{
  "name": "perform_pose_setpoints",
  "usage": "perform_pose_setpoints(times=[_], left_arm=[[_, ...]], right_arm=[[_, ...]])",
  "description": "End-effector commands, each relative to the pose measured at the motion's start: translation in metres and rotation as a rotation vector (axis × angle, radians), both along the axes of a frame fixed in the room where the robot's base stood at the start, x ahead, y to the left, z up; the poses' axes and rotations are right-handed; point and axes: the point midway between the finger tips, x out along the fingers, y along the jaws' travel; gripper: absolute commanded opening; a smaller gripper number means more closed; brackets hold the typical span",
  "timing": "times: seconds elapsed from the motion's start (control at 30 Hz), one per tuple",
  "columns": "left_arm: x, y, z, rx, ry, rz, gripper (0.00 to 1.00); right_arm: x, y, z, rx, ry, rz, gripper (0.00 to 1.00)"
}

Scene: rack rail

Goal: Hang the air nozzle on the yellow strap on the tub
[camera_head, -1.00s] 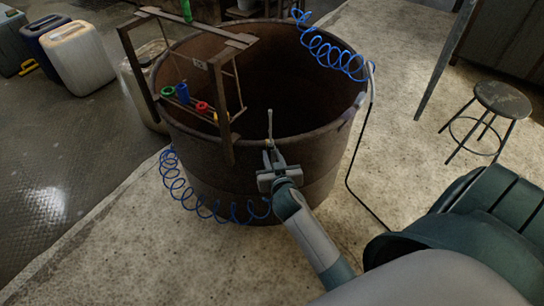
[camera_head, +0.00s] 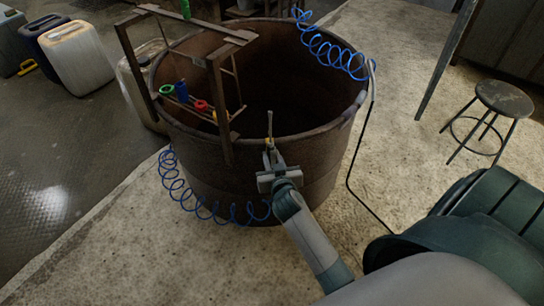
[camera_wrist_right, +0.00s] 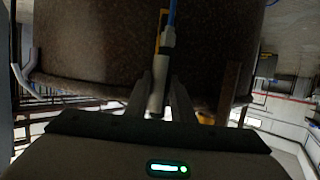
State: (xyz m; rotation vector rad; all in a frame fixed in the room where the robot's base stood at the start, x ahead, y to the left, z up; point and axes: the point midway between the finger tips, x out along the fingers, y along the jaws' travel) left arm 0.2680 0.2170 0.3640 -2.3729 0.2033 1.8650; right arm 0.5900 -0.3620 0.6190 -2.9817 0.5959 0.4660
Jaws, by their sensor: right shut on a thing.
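The air nozzle (camera_head: 270,124) is a slim grey piece standing about upright at the near rim of the brown tub (camera_head: 330,170). My right gripper (camera_head: 271,158) is shut on it, just outside the tub wall. In the right wrist view the grey nozzle body (camera_wrist_right: 157,94) is between the fingers, with a blue hose (camera_wrist_right: 172,14) at its end. The yellow strap (camera_wrist_right: 163,28) shows beside the nozzle against the tub wall; a bit of yellow also shows at the gripper in the head view. Whether nozzle and strap touch, I cannot tell. My left gripper is out of view.
A blue coiled hose (camera_head: 205,208) hangs along the tub's left front, another coil (camera_head: 335,52) lies at its back right rim. A brown frame (camera_head: 221,95) with coloured rings stands over the left rim. A stool (camera_head: 503,98) and jugs (camera_head: 78,60) stand farther off.

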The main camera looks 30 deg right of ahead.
Motion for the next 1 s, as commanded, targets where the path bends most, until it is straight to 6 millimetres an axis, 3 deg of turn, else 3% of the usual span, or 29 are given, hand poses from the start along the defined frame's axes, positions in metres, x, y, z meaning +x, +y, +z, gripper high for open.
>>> perform_pose_setpoints(times=[1.0], left_arm=[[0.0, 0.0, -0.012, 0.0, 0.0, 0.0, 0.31]], right_arm=[[-0.002, 0.002, -0.017, 0.002, 0.002, 0.0, 0.11]])
